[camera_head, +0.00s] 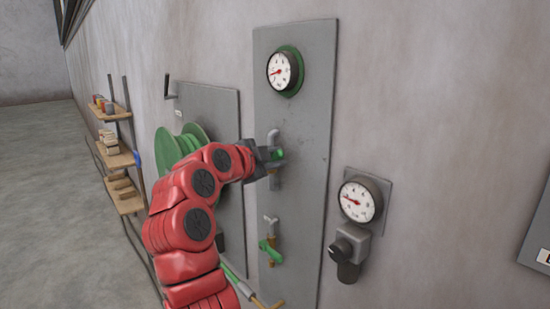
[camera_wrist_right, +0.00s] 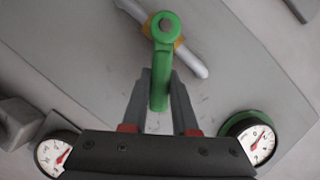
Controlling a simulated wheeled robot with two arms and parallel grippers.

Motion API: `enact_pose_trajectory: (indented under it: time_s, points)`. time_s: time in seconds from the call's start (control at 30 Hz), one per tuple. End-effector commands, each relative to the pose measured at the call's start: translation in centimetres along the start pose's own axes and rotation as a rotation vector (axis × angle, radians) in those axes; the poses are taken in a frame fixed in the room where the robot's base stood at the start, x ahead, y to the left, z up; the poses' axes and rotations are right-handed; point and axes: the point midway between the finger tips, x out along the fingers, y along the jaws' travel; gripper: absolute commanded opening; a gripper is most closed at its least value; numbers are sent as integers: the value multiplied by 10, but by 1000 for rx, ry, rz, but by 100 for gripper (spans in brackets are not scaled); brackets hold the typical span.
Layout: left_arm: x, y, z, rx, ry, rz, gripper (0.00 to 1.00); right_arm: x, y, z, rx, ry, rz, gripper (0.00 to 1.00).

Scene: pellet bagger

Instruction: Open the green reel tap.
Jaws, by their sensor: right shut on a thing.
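A grey wall panel (camera_head: 307,140) carries two taps with green handles, one above the other. My right gripper (camera_head: 270,158) is at the upper tap, shut on its green handle (camera_head: 279,154). In the right wrist view the green handle (camera_wrist_right: 162,60) runs from its round pivot end down between the two fingers (camera_wrist_right: 158,100). The handle lies at a slant to the pale pipe (camera_wrist_right: 190,58) behind it. The lower tap's green handle (camera_head: 270,251) is free. A green reel (camera_head: 180,144) is on the panel to the left, partly hidden by my right arm. My left gripper is out of view.
A green-rimmed gauge (camera_head: 284,70) is above the upper tap. A second gauge (camera_head: 361,199) with a dark knob (camera_head: 348,247) is on the wall to the right. Shelves (camera_head: 116,158) with small items stand at the left. The floor (camera_head: 45,190) there is clear.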

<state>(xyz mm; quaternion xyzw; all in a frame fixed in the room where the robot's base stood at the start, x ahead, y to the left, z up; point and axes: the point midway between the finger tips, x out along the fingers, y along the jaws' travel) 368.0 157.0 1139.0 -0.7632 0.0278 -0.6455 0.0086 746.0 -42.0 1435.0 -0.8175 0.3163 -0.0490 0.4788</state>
Motion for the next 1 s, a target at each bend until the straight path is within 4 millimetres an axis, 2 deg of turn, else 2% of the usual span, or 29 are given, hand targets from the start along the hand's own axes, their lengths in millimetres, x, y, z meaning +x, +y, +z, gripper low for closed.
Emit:
enact_pose_trajectory:
  time_s: [0.07,0.1,0.23,0.8,1.0]
  points:
    - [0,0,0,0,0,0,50,0,0,0,0,-1,-1,0]
    - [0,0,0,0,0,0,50,0,0,0,0,-1,-1,34]
    - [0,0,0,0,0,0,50,0,0,0,0,0,0,57]
    - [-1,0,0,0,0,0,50,0,1,1,7,0,-4,57]
    - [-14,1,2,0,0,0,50,0,13,4,131,1,-59,57]
